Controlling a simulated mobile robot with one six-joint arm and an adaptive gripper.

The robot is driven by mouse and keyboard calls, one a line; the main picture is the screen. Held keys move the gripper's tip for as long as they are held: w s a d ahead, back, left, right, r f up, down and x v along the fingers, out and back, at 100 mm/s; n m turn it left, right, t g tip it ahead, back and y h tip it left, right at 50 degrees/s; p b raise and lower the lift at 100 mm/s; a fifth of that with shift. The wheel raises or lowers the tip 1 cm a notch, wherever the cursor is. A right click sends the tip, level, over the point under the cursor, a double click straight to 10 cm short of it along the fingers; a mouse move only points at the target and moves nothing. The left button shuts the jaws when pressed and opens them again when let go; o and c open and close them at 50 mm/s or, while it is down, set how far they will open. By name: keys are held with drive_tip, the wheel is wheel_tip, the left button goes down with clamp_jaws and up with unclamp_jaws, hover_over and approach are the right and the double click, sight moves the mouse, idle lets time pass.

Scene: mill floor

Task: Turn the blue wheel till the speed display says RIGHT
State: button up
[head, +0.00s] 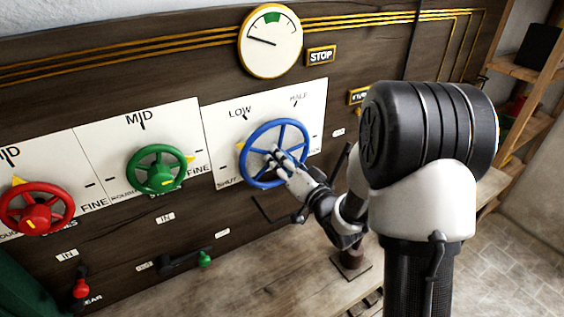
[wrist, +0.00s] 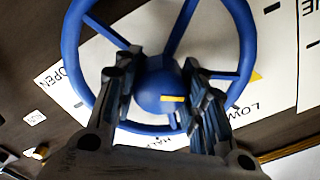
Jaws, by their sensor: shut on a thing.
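The blue wheel (head: 253,142) is mounted upright on a white plate marked SHUT, LOW and HALF in the head view. It fills the upper middle of the wrist view (wrist: 246,45), where OPEN also shows on the plate. A yellow pointer (head: 240,147) sits at the wheel's left side, below LOW. My gripper (head: 274,160) is at the wheel's hub; in the wrist view its fingers (wrist: 160,90) lie on either side of the hub, shut on the wheel. The round dial (head: 270,41) above has a green band at the top. Its needle points left, outside the band.
A green wheel (head: 157,169) and a red wheel (head: 36,208) are on the panel to the left. A STOP sign (head: 321,56) is right of the dial. Small red (head: 81,288) and green (head: 205,258) handles sit low on the panel above a wooden bench (head: 225,290).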

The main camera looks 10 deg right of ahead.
drive_tip(key=m, duration=0.5)
drive_tip(key=shift+m, duration=0.3)
idle(0.4)
drive_tip(key=o, duration=1.1)
drive_tip(key=shift+c, duration=0.2)
drive_tip(key=v, duration=0.7)
drive_tip(key=shift+s, duration=0.3)
